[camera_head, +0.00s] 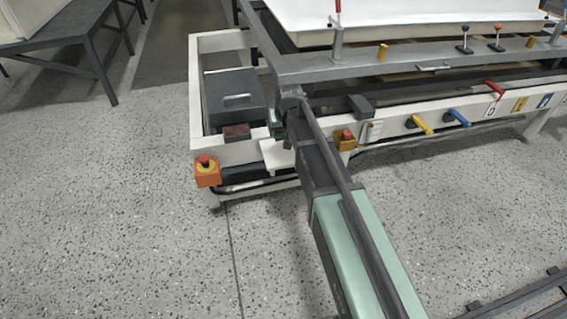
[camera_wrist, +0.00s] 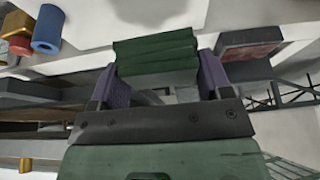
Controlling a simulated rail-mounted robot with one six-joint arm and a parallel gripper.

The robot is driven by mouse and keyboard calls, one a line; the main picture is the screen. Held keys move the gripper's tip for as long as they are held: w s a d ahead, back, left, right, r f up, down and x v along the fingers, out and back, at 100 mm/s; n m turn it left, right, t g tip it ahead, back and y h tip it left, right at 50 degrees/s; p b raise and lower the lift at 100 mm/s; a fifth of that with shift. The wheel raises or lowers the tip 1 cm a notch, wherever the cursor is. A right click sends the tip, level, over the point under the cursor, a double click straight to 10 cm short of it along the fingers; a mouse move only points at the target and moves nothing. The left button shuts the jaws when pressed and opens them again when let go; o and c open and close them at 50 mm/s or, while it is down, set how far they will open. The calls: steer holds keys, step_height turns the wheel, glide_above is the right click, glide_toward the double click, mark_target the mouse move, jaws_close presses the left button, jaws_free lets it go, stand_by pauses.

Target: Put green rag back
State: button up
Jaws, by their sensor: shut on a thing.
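The green rag (camera_wrist: 155,55) is a dark green folded bundle in the wrist view. It sits between the two purple fingers of my gripper (camera_wrist: 158,75), which is shut on it. In the head view my gripper (camera_head: 278,122) is at the front left corner of the white frame, mostly hidden by my arm. Only a small dark green patch of the rag shows there. Whether the rag touches the white surface behind it cannot be told.
A blue roll (camera_wrist: 47,30) and a red-topped block (camera_wrist: 250,47) flank the rag. In the head view, an orange box with a red button (camera_head: 207,172), a grey case (camera_head: 236,98) and coloured handles (camera_head: 422,125) line the white frame (camera_head: 222,150).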

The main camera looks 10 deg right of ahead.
mark_target(282, 150)
step_height(282, 150, down, 8)
steer(key=b, duration=0.5)
steer(key=shift+f+b, duration=0.1)
steer(key=shift+b, duration=0.3)
steer(key=shift+r, duration=0.25)
steer(key=shift+f, duration=0.15)
steer(key=o, duration=0.8)
